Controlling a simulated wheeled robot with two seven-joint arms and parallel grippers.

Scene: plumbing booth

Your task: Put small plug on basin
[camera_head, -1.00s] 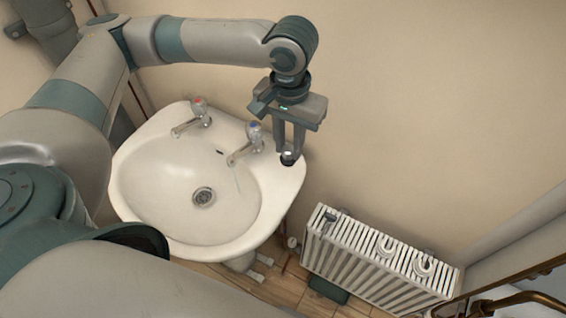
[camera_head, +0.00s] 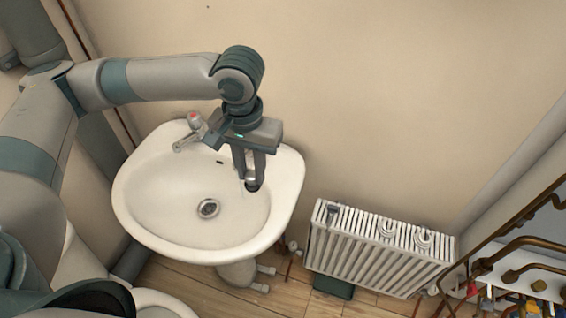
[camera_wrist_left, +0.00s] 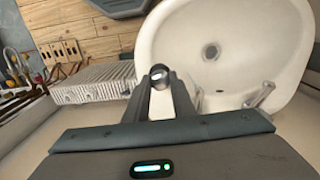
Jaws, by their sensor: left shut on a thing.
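The white basin (camera_head: 160,205) stands against the wall in the head view, with a round drain (camera_head: 208,208) in its bowl. It also fills the upper right of the left wrist view (camera_wrist_left: 225,25). My left gripper (camera_head: 250,183) points down over the right part of the basin. It is shut on the small plug (camera_wrist_left: 159,76), a small dark round piece with a bright face, held at the fingertips. The plug's height above the basin is hard to tell. My right gripper is not in view.
A red-marked tap (camera_head: 192,127) is on the basin's back left; the other tap is hidden behind my gripper in the head view. A white radiator (camera_head: 375,250) with white fittings on top stands at the right. Copper pipes (camera_head: 520,245) are at far right.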

